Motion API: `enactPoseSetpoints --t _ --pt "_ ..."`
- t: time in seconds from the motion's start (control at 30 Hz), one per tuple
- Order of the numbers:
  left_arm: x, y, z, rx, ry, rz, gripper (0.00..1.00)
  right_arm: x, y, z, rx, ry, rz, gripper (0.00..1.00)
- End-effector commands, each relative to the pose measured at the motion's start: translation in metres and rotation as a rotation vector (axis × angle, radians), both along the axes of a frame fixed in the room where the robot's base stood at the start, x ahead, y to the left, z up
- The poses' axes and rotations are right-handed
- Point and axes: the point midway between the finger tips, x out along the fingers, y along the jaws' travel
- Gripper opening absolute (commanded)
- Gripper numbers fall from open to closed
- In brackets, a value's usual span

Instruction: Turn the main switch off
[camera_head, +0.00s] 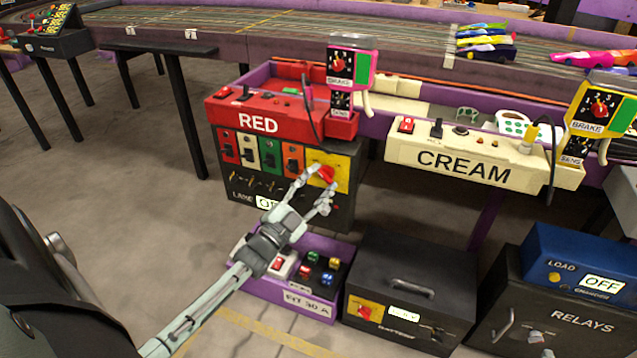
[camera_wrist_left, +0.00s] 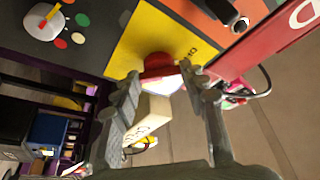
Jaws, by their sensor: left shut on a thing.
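The main switch is a red rotary knob (camera_head: 327,174) on a yellow plate (camera_head: 341,162) at the right of the black panel under the box marked RED. My left gripper (camera_head: 319,181) reaches it from the lower left and is shut on the knob. In the left wrist view the red knob (camera_wrist_left: 158,66) sits between the two fingertips (camera_wrist_left: 161,76), in front of the yellow plate (camera_wrist_left: 128,48). The fingers hide part of the knob, so its exact angle is unclear. My right gripper is in neither view.
The panel holds several coloured switch plates (camera_head: 248,150). Below stand a purple tray (camera_head: 270,291), a black case (camera_head: 409,290) and a RELAYS box (camera_head: 500,300). The RED box (camera_head: 262,122) overhangs just above; the CREAM box (camera_head: 462,165) is right. Floor at left is clear.

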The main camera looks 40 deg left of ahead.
Motion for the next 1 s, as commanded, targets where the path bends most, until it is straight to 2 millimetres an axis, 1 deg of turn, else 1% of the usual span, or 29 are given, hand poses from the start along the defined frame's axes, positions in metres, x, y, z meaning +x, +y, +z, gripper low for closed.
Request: enactPoseSetpoints --t 0.1,0.13,0.27,0.3,0.57,0.67,0.77,1.0 --pt "0.000 0.001 0.000 -0.004 0.002 0.002 0.14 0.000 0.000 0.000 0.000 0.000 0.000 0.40" --pt "0.000 0.001 0.000 -0.004 0.002 0.002 0.46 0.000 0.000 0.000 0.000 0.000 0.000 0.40" --pt "0.000 0.001 0.000 -0.002 0.001 0.002 0.62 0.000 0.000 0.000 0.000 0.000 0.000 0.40" --pt "0.000 0.001 0.000 -0.002 0.000 0.001 0.64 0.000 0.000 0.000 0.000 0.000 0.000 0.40" --pt "0.000 0.000 0.000 -0.001 0.001 0.000 0.64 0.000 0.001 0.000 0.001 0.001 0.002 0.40" --pt "-0.006 0.001 -0.002 -0.001 0.001 0.000 0.64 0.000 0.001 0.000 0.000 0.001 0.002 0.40" --pt "-0.019 0.001 -0.007 -0.001 0.002 0.000 0.64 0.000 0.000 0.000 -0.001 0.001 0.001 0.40" --pt "-0.069 0.003 -0.021 -0.001 0.004 0.001 0.64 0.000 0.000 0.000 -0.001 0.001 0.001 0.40"
